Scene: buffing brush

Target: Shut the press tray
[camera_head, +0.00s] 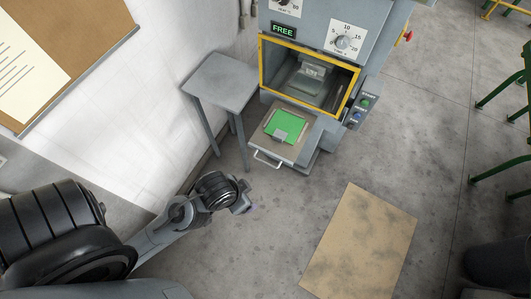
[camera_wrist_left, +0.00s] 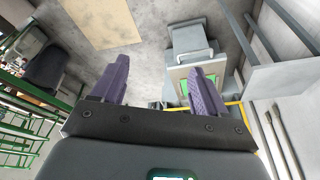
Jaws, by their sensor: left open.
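The press tray (camera_head: 260,141) is pulled out at the front of the grey press, below its yellow-framed opening (camera_head: 311,77). It carries a green sheet (camera_head: 287,124) with a small grey piece on it. A pale bar handle (camera_head: 266,163) is on its near edge. My left gripper (camera_head: 251,208) is in front of the tray, nearer the camera, apart from the handle. In the left wrist view its two purple fingers (camera_wrist_left: 160,88) are spread with nothing between them. The tray (camera_wrist_left: 178,77) shows there partly behind one finger. My right gripper is out of view.
A small grey side table (camera_head: 221,80) stands left of the press, close to the white wall. A brown mat (camera_head: 358,243) lies on the floor at the lower right. Green metal frames (camera_head: 505,92) stand at the far right. The floor between tray and mat is clear.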

